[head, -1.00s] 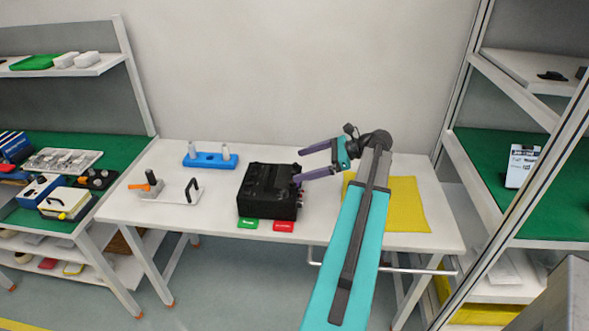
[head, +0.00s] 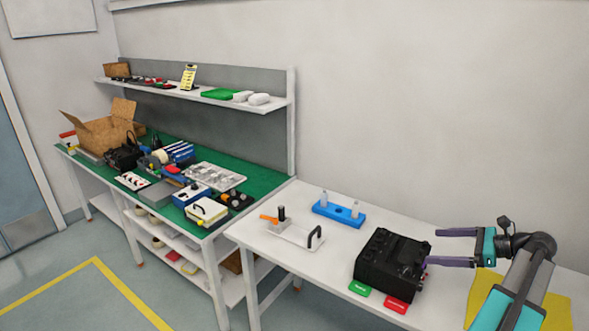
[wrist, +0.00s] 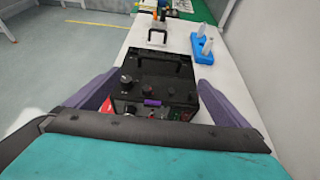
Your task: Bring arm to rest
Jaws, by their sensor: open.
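My gripper (head: 432,247) is open, with its two purple fingers spread and pointing left above the white table (head: 340,262). The fingers also show at both sides of the wrist view (wrist: 152,90). The black box (head: 391,265) with knobs stands on the table close to the fingertips. In the wrist view the black box (wrist: 155,70) appears ahead, between the fingers, with nothing held. My teal arm reaches in from the lower right of the head view.
A green tag (head: 360,288) and a red tag (head: 397,304) lie before the box. A blue holder (head: 339,213) and a clamp fixture (head: 290,232) stand left. A yellow mat (head: 480,298) lies under my arm. A cluttered green bench (head: 262,187) is farther left.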

